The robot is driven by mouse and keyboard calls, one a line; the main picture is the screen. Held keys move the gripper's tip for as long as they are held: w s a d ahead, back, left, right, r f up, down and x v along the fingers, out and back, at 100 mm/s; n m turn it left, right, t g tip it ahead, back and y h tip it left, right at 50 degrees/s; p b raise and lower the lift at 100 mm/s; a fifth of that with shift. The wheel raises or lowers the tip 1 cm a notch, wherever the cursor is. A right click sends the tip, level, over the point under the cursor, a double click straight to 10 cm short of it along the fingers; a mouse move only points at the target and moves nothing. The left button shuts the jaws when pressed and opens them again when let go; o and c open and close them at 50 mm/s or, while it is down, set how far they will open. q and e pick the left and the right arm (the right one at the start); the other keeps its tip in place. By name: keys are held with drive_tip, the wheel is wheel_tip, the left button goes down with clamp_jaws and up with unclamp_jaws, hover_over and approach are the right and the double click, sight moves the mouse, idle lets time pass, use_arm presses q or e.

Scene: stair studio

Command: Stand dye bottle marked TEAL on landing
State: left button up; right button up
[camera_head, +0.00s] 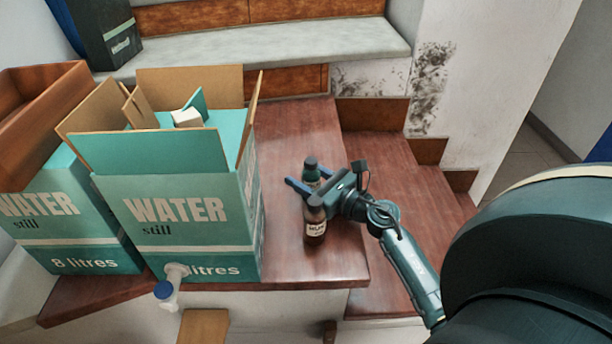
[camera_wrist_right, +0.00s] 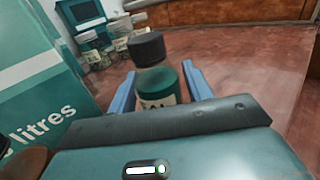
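A dark-capped teal bottle (camera_head: 311,173) shows just beyond my right gripper (camera_head: 311,191) in the head view. In the right wrist view this bottle (camera_wrist_right: 157,84) is between the blue fingers (camera_wrist_right: 158,92), its label partly hidden, with letters like "AL" showing. The fingers stand apart, one on each side, and I see no clear grip. The bottle's base is hidden. A brown bottle (camera_head: 315,231) with a pale label stands in front of the gripper on the red-brown wooden landing (camera_head: 290,265). Its label is too small to read surely. My left gripper is not in view.
An open teal WATER box (camera_head: 180,190) with a white tap (camera_head: 174,273) stands close left of the bottles. Another WATER box (camera_head: 75,225) is further left. Wooden steps (camera_head: 400,215) go down at right. A grey-topped bench (camera_head: 260,45) is behind.

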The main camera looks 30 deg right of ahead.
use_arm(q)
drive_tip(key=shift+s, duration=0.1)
use_arm(e)
drive_tip(key=shift+o, duration=0.9)
drive_tip(key=shift+r, duration=0.2)
drive_tip(key=shift+s+d+f, duration=0.1)
drive_tip(key=shift+s, duration=0.2)
drive_tip(key=b+v, duration=0.1)
drive_tip(key=v, duration=0.9)
drive_tip(key=shift+s+d+b, duration=0.15)
drive_tip(key=shift+s+b, duration=0.15)
drive_tip(key=shift+b, duration=0.1)
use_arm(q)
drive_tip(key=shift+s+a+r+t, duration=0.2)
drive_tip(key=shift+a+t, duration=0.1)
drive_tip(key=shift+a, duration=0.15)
use_arm(e)
drive_tip(key=shift+s+d, duration=0.1)
drive_tip(key=shift+s, duration=0.25)
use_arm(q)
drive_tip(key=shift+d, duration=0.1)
